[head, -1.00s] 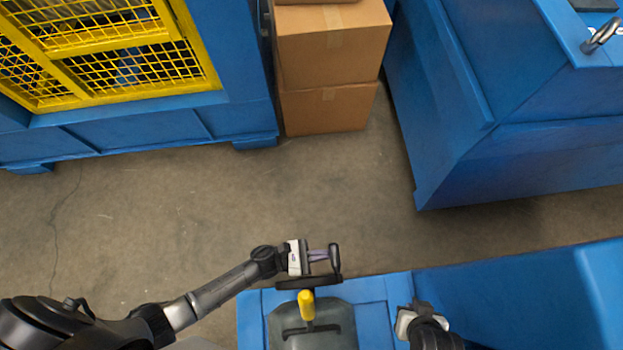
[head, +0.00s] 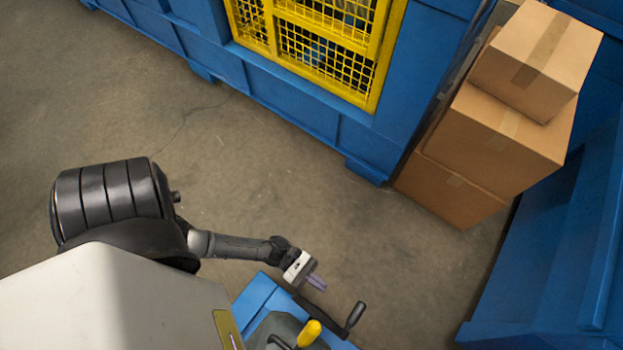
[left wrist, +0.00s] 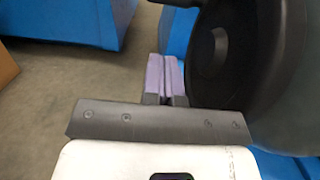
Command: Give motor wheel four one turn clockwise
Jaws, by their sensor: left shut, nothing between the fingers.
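A dark handwheel (head: 320,316) shows nearly edge-on at the blue machine housing, low in the head view. Its black crank handle (head: 355,315) stands out on the right. In the left wrist view the black wheel (left wrist: 215,60) fills the area right of the fingers. No number is readable on it. My left gripper (head: 317,283) has its purple fingers together and empty, beside the wheel and apart from the crank handle. The fingers (left wrist: 165,75) also show closed in the left wrist view. My right gripper is out of view.
Stacked cardboard boxes (head: 500,130) stand at the upper right. A blue machine with a yellow mesh guard (head: 320,50) stands at the back. Bare floor (head: 260,170) lies between.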

